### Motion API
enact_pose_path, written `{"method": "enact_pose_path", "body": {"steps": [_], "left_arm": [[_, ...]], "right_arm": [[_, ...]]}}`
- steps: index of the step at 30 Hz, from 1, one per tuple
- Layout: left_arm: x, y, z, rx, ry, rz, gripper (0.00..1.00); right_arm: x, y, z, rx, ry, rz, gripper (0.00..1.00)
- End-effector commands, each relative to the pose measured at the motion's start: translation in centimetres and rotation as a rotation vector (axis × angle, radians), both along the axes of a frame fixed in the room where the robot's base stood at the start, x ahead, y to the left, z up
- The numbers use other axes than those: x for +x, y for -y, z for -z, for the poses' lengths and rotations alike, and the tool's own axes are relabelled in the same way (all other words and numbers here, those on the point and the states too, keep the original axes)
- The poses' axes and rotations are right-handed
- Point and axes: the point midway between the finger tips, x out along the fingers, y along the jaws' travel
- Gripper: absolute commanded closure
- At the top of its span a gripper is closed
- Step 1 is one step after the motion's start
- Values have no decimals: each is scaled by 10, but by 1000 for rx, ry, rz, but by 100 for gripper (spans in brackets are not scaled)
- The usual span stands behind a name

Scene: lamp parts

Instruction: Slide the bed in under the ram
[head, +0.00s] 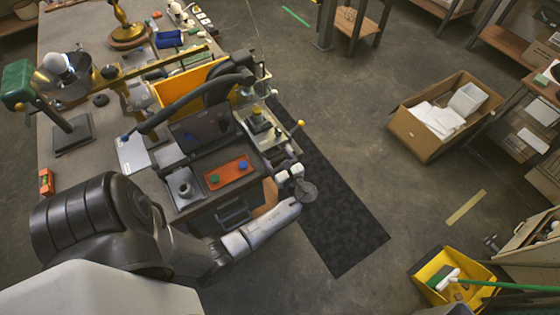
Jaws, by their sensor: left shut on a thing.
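The press stands at the table's right side, with a dark screen and an orange panel (229,172) carrying a green and a blue button. Its pale bed (257,138) lies along the right side of the press, with a small yellowish piece (258,122) on it. The ram seems to be in the dark and metal parts behind, around the black hoses, and I cannot make it out clearly. My left gripper (290,174) reaches in from the lower left, its pale fingers shut at the bed's near end. The exact grip is too small to see. My right gripper is not in view.
A yellow bin (187,86) stands behind the press, and a lamp (62,75) stands on the table at left. A dark mat (345,225) and open floor lie to the right. A cardboard box (412,130) stands farther off.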

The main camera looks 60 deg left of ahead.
Motion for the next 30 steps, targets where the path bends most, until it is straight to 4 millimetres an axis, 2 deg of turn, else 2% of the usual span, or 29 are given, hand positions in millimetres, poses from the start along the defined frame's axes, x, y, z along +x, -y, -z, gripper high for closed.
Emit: {"method": "enact_pose_path", "body": {"steps": [1,4,12,13,16,25,30], "left_arm": [[-2,-11,-3,3,-3,-3,68],[-3,-24,-1,1,-2,-3,68],[-3,-25,0,0,-1,-4,68],[-3,-25,0,0,-1,-3,23],[-3,-25,0,0,-1,-3,13],[-2,-22,1,-2,-1,-1,12],[-1,-3,1,-3,-1,-1,12]], "right_arm": [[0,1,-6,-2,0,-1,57],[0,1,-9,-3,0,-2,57],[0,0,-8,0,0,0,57],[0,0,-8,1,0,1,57],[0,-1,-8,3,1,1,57],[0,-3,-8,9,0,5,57],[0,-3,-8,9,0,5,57]]}}
